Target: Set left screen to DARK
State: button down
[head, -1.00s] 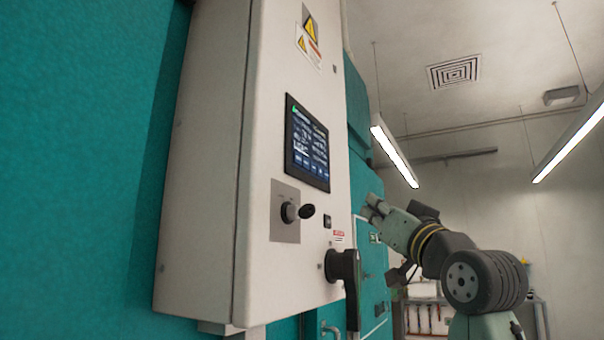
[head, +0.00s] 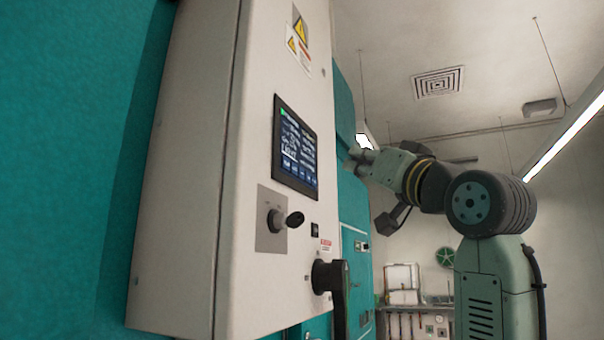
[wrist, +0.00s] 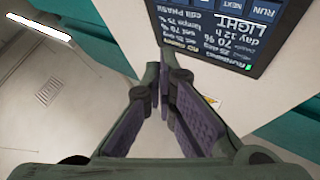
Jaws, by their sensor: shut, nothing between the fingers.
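The touch screen (head: 296,150) is set in a pale control cabinet and shows the large word LIGHT with smaller lines of text. In the wrist view the screen (wrist: 225,25) appears upside down at the top right, with LIGHT, a RUN button and a NEXT button readable. My gripper (head: 356,158) is to the right of the screen in the head view, apart from it. In the wrist view my gripper (wrist: 163,75) has its fingertips together and empty, pointing just left of the screen's edge.
Below the screen, a black selector knob (head: 285,220) and a large dark rotary handle (head: 332,285) stick out from the cabinet (head: 195,170). Teal chamber walls (head: 60,150) flank it. A shelf with white containers (head: 402,280) stands behind my arm.

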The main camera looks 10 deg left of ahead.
jog(key=w+a, duration=0.2)
jog(key=a, duration=0.4)
jog(key=shift+a, duration=0.15)
dwell(1.3)
jog(key=shift+w+a, duration=0.15)
jog(key=shift+a, duration=0.15)
jog(key=shift+a, duration=0.3)
dwell(0.6)
dwell(0.3)
jog(key=shift+d, duration=0.7)
jog(key=shift+s, duration=0.2)
jog(key=d, duration=0.1)
jog(key=s+d, duration=0.1)
jog(key=d, duration=0.2)
jog(key=shift+s+d, duration=0.25)
jog(key=shift+d, duration=0.1)
